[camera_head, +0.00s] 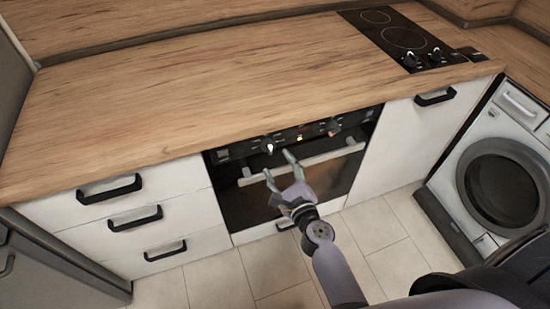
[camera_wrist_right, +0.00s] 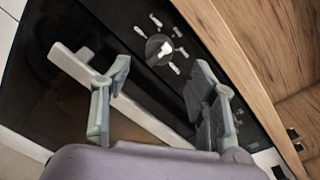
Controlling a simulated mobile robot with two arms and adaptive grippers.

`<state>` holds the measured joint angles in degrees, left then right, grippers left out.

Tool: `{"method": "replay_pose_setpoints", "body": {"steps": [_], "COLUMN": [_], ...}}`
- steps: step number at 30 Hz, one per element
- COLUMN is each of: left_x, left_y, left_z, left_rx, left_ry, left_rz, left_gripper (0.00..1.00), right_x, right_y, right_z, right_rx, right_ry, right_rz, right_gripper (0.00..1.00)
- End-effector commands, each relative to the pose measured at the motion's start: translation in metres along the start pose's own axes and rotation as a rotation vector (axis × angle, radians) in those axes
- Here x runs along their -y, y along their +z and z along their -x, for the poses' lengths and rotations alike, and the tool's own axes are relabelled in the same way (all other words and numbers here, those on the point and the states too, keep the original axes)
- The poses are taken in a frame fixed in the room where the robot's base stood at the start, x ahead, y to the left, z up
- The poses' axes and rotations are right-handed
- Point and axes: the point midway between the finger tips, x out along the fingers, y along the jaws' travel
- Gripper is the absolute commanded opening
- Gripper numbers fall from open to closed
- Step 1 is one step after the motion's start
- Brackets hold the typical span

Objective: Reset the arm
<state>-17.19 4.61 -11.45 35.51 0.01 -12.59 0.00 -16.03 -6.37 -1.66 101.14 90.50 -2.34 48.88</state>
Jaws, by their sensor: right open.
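My right gripper (camera_head: 278,167) is open and empty in front of the oven (camera_head: 333,180), close to its control panel and handle. In the right wrist view, its two fingers (camera_wrist_right: 160,92) stand apart, with the white oven handle (camera_wrist_right: 150,122) and a control knob (camera_wrist_right: 159,48) seen beyond and between them. I cannot tell whether a finger touches the handle. My right arm (camera_head: 335,265) reaches up from the bottom of the head view. My left gripper is not in view.
A wooden worktop (camera_head: 200,90) runs above the oven, bare on the left, with a black hob (camera_head: 403,38) at the back right. White drawers (camera_head: 125,215) with black handles are left of the oven. A washing machine (camera_head: 500,165) stands at the right. The tiled floor (camera_head: 215,280) is clear.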

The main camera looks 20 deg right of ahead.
Motion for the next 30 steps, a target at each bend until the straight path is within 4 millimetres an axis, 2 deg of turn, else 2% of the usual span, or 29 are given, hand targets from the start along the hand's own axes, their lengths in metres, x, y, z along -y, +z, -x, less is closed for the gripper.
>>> {"method": "replay_pose_setpoints", "body": {"steps": [4,19,22,26,30], "left_x": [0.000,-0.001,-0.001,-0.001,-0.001], "left_y": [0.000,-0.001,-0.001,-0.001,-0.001], "left_z": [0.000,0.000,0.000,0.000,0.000], "left_rx": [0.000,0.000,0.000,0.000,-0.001], "left_ry": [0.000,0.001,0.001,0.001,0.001], "left_rz": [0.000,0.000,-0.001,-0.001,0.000], "left_gripper": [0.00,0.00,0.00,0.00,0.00], "right_x": [0.000,-0.001,-0.008,-0.047,-0.114], "right_y": [0.000,0.000,-0.007,-0.044,-0.114], "right_z": [0.008,0.008,0.009,0.015,0.041], "right_rx": [-0.002,-0.002,-0.013,-0.060,-0.109], "right_ry": [0.002,0.002,0.019,0.116,0.326], "right_rz": [-0.001,0.000,0.035,0.234,0.614], "right_gripper": [0.53,0.53,0.53,0.53,0.53]}}
